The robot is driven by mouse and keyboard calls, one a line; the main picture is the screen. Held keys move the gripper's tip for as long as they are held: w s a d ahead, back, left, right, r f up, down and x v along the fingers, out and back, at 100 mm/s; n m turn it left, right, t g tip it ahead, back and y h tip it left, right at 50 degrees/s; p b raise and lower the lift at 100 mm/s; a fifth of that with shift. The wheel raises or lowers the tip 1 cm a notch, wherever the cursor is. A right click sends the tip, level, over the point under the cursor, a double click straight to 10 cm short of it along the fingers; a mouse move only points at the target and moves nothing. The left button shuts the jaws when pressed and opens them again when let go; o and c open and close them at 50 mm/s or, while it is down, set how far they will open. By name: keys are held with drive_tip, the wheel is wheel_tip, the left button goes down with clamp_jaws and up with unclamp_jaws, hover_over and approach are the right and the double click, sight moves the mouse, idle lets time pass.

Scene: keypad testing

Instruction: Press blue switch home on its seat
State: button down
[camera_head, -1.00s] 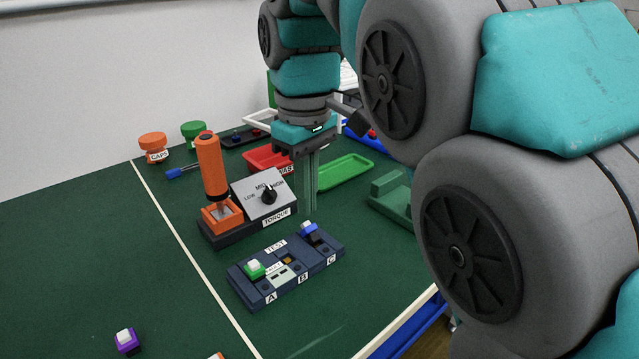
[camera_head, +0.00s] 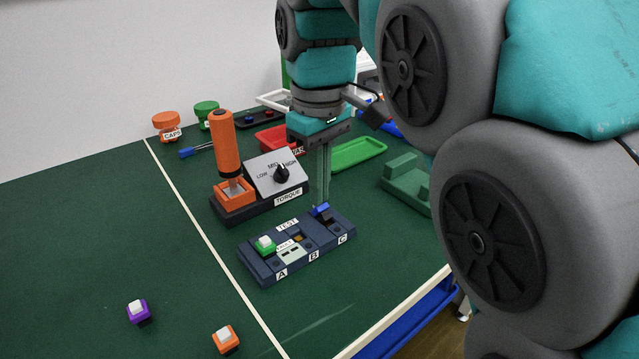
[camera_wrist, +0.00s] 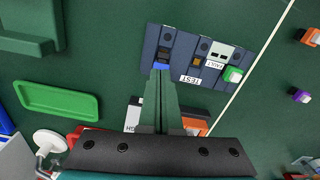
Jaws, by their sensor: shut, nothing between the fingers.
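The dark blue test block (camera_head: 258,272) has stations A, B and C. The blue switch (camera_head: 321,209) is at station C, with a dark part beside it, and looks slightly tilted. It also shows in the wrist view (camera_wrist: 160,66), just beyond my fingertips. My gripper (camera_head: 322,201) is shut and empty, pointing down at the blue switch; its fingertips (camera_wrist: 160,74) partly cover it. Whether they touch it I cannot tell. A green switch with a white top (camera_head: 265,243) sits at station A. Station B shows a small orange-brown square (camera_head: 298,238).
The orange-handled torque tool (camera_head: 228,145) and its dial box (camera_head: 276,172) stand behind the block, left of my gripper. A green fixture (camera_head: 405,180) is at right, a green tray (camera_head: 358,154) behind. Purple (camera_head: 139,312) and orange (camera_head: 226,340) switches lie in front.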

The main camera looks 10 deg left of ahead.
drive_tip(key=shift+r+p, duration=0.85)
drive_tip(key=shift+r, duration=0.5)
